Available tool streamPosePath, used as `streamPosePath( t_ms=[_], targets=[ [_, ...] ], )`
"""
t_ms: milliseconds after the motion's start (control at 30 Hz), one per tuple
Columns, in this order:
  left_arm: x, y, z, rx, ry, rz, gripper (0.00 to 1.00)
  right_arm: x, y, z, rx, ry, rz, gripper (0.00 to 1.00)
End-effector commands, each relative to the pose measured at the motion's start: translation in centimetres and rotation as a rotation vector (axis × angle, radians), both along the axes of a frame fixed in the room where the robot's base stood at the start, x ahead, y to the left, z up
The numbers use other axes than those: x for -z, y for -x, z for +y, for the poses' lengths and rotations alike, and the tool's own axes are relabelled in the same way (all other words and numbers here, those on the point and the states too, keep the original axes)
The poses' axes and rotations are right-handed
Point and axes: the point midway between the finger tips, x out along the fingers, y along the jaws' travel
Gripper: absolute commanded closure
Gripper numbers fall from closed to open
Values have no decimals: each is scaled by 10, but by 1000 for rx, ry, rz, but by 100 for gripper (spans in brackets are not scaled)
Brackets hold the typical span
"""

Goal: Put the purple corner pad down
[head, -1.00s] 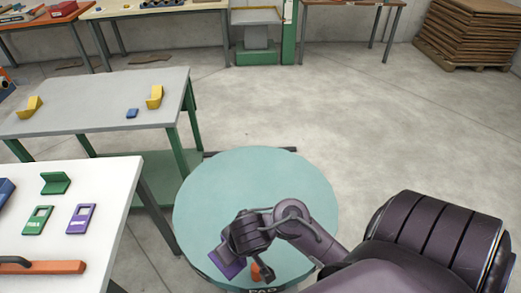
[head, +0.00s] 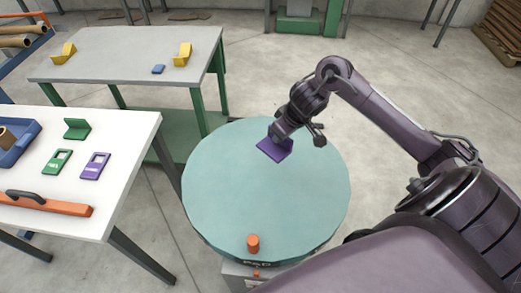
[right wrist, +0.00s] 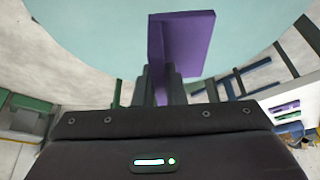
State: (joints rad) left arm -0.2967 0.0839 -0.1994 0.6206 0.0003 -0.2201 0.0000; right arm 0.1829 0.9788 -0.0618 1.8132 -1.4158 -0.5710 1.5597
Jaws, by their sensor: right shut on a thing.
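The purple corner pad (head: 273,150) is an L-shaped piece held by my right gripper (head: 277,133) over the far part of the round teal turntable (head: 235,200). In the right wrist view the pad (right wrist: 190,38) stands out beyond the fingers (right wrist: 158,88), which are shut on one of its flanges. The teal surface (right wrist: 95,40) lies behind it. I cannot tell whether the pad touches the turntable. My left gripper is not in view.
An orange knob (head: 253,243) stands at the turntable's near edge. A white table (head: 120,130) at left holds a green corner pad (head: 77,129), green and purple tags, and an orange bar (head: 45,204). A grey table (head: 130,55) behind holds yellow corner pieces. Most of the turntable is clear.

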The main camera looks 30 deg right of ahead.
Motion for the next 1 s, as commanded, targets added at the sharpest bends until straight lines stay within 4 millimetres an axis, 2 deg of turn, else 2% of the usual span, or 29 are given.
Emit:
streamPosePath(
  t_ms=[33, 100, 233, 333, 467, 800, 900, 1000],
  targets=[
    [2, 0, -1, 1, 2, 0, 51, -14, -5, -22, 21, 9, -4, 100],
    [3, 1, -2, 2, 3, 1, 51, -29, -7, -39, 44, 5, -2, 100],
    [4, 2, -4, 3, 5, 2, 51, -45, -8, -58, 75, 1, 1, 100],
    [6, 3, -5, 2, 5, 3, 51, -40, -7, -62, 83, -5, 4, 100],
    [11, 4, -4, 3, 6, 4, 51, -11, -6, -62, 84, -7, 9, 100],
    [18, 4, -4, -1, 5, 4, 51, 78, -7, -62, 86, -6, 5, 100],
    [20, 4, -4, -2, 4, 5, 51, 95, -7, -62, 84, -4, 5, 100],
    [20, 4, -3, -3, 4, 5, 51, 104, -8, -62, 83, -3, 2, 100]
  ],
)
